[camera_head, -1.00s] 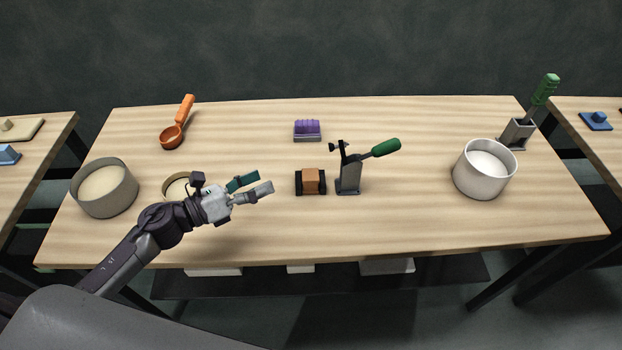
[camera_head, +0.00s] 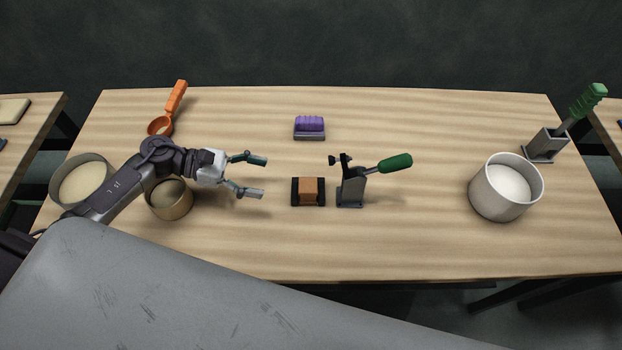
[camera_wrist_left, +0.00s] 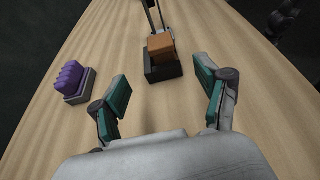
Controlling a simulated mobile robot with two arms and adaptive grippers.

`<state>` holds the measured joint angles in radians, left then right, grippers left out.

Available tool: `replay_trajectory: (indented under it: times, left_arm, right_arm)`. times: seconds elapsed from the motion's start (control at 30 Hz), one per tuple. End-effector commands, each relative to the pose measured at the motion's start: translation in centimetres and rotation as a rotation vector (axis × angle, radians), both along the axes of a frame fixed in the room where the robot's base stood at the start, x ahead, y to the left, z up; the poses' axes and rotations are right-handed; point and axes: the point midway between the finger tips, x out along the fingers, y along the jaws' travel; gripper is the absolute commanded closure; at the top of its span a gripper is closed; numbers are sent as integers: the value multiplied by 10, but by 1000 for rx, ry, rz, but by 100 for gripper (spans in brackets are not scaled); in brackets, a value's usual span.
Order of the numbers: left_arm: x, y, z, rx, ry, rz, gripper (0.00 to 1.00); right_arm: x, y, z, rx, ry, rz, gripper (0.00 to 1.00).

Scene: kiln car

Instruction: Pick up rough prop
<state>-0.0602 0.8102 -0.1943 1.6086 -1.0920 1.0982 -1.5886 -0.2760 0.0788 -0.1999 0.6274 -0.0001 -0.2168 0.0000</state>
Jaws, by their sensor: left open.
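A brown-orange block (camera_head: 311,190) sits in a dark cradle (camera_head: 295,192) near the middle of the table; I take it to be the rough prop. In the left wrist view the block (camera_wrist_left: 160,46) rests on top of the cradle, ahead of the fingers. My left gripper (camera_head: 263,178) is open and empty, a short way left of the cradle, with its fingers pointing right towards it. A gap of bare table lies between them. My right gripper does not show.
A grey stand with a green-handled tool (camera_head: 395,162) is close to the cradle's right. A purple ribbed block (camera_head: 309,124) is behind it. A tan pot (camera_head: 169,210) is under my left arm. A white pot (camera_head: 480,195) stands far right. Front table is clear.

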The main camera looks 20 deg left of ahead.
Motion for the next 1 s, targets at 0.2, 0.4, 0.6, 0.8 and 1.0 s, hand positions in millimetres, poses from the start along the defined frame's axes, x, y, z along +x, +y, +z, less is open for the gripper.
replay_trajectory:
  times: [0.2,0.4,0.6,0.8,1.0]
  left_arm:
    - [12,-42,-9,-6,-2,-1,25]
    - [18,-61,-20,-2,-2,2,25]
    - [23,-79,-21,-5,0,0,25]
    - [31,-104,-32,-4,0,2,25]
    - [33,-110,-37,-2,-1,1,25]
  right_arm:
    - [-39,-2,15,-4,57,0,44]
    - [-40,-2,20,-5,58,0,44]
    - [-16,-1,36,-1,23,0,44]
    - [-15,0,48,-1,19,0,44]
    - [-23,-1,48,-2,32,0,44]
